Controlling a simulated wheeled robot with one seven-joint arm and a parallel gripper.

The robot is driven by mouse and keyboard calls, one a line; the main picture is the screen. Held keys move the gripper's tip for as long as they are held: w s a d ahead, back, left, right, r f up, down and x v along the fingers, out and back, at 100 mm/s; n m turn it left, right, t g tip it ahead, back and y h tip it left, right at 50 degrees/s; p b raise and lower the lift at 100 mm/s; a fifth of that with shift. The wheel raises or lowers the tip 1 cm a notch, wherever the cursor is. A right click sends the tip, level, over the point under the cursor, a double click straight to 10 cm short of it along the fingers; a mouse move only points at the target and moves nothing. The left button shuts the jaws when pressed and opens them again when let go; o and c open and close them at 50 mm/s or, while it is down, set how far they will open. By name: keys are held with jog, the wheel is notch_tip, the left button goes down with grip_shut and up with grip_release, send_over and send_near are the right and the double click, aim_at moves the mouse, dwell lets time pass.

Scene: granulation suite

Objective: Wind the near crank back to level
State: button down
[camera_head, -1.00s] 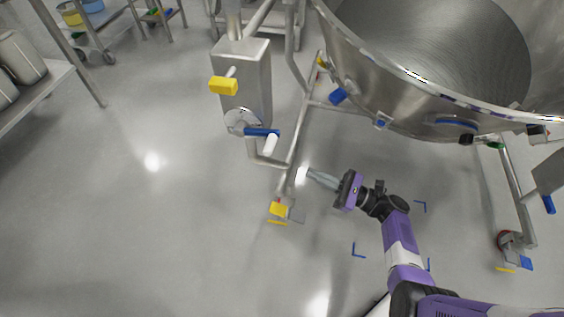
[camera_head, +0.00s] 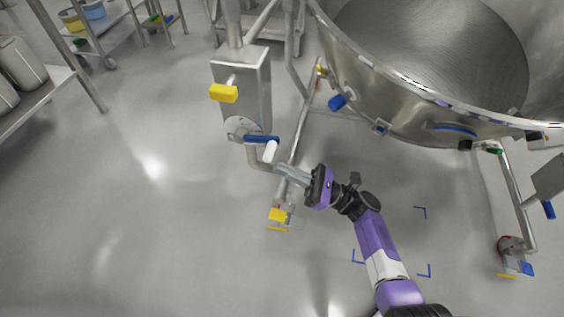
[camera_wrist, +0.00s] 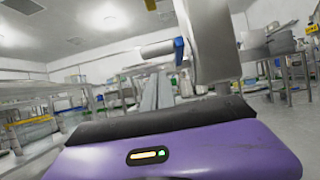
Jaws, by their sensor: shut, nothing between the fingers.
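The near crank is a blue arm (camera_head: 262,139) with a white grip (camera_head: 270,152), mounted low on the front of a steel gearbox column (camera_head: 242,88). In the head view the blue arm points right, and the grip hangs from its outer end. My gripper (camera_head: 278,168) is shut and empty, its fingertips just below and right of the grip, seemingly apart from it. In the wrist view the white grip (camera_wrist: 157,49) and part of the blue arm (camera_wrist: 179,51) show just beyond the fingers (camera_wrist: 155,95). The exact gap is hard to tell.
A yellow handle (camera_head: 223,93) sticks out above the crank. A large steel bowl (camera_head: 400,95) stands to the right on a tubular frame (camera_head: 300,140), with a yellow caster pedal (camera_head: 278,215) below my gripper. A steel shelf (camera_head: 35,92) stands far left.

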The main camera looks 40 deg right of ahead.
jog(key=shift+w+a+r, duration=0.15)
jog(key=shift+w+r, duration=0.05)
jog(key=shift+r, duration=0.45)
jog(key=shift+w+a+r, duration=0.15)
jog(key=shift+r, duration=0.45)
jog(key=shift+r+p, duration=0.2)
jog(key=shift+p, duration=0.15)
jog(key=shift+r+p, duration=0.25)
jog(key=shift+p, duration=0.45)
jog(key=shift+r+g+h+p, duration=0.2)
jog(key=shift+g+h+p, duration=0.1)
jog(key=shift+p, duration=0.1)
